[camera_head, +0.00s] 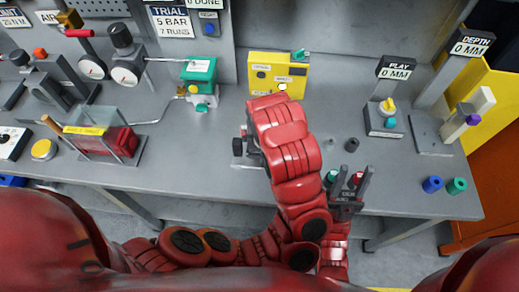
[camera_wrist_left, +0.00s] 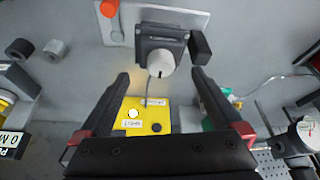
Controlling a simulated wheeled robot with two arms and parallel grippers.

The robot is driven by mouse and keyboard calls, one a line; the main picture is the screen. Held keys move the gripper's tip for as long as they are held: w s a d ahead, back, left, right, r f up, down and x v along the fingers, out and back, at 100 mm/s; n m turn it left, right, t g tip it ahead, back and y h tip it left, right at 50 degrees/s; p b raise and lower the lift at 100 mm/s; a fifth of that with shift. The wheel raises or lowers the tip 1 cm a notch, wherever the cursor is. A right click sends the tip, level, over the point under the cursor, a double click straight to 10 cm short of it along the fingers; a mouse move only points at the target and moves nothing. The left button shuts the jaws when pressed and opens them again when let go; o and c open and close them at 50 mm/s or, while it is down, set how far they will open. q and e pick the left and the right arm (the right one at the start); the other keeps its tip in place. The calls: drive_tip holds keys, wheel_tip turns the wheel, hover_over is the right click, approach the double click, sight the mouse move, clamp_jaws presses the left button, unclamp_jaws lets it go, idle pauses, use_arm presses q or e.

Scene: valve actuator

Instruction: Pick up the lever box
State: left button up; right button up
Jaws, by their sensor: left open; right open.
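A dark grey box with a pale round knob (camera_wrist_left: 160,55) stands by a light metal plate in the left wrist view; it looks like the lever box. A black block (camera_wrist_left: 200,47) sits at its side. In the head view only a dark part of it (camera_head: 238,147) shows left of my forearm. My left gripper (camera_wrist_left: 160,78) is open, its fingers pointing at the box from either side, with nothing held. My forearm hides this gripper in the head view. My right gripper (camera_head: 352,178) is open and empty at the table's front edge.
A yellow box with a lit white lamp (camera_head: 266,78) stands behind; a thin cable runs towards it. A green valve (camera_head: 200,77) is at left. Blue and green caps (camera_head: 433,184) are at right.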

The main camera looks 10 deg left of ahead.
use_arm(q)
drive_tip(key=x, duration=0.5)
drive_tip(key=shift+w, duration=0.3)
drive_tip(key=shift+c, duration=0.3)
clamp_jaws()
